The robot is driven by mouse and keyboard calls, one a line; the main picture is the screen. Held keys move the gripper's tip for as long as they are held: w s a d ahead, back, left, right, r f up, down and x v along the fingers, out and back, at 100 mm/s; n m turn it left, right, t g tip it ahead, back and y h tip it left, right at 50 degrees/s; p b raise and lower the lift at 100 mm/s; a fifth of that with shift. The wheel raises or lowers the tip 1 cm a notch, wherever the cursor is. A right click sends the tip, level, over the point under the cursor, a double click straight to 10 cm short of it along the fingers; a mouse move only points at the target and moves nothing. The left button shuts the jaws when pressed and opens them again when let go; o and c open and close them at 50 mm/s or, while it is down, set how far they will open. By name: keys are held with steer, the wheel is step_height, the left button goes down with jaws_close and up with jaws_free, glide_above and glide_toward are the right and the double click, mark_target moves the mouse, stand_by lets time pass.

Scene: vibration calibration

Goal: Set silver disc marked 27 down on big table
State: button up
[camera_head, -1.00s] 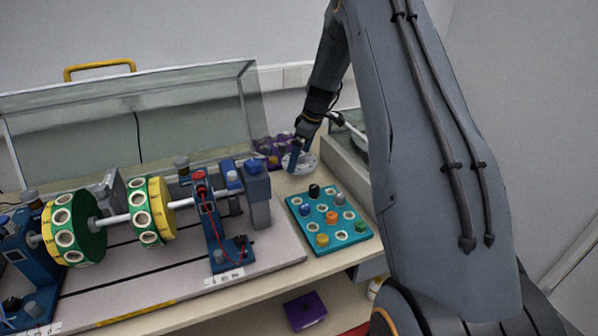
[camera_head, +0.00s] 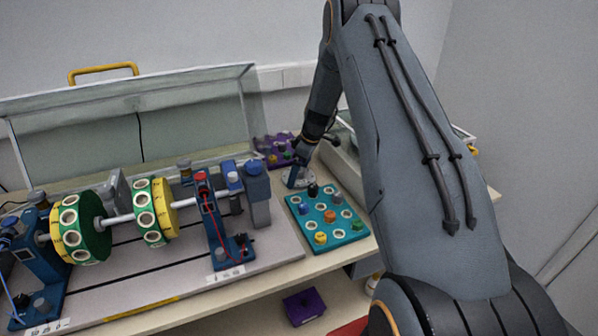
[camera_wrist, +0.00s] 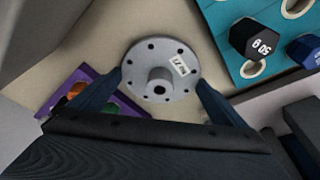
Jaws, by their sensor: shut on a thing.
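The silver disc (camera_wrist: 172,50) is round and flat, with a raised hub and small holes around its rim. A small label that seems to read 27 is on its face. My gripper (camera_wrist: 160,88) is shut on it, with one blue finger at each side. In the head view the disc (camera_head: 298,182) shows partly beneath my gripper (camera_head: 297,168), behind the teal tray. It is low over the big table (camera_head: 272,212) or touching it; I cannot tell which.
A teal tray (camera_head: 347,237) with several coloured weights stands just in front of the disc. A purple tray (camera_head: 265,142) stands behind it to the left. The rotor rig's blue support (camera_head: 258,195) is to the left, and a pale box wall (camera_head: 342,170) is to the right.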

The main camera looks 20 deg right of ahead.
mark_target(307, 179)
steer(key=o, duration=1.2)
steer(key=shift+f, duration=0.1)
steer(key=shift+c, duration=0.2)
steer(key=b+v, duration=0.4)
steer(key=v, duration=0.8)
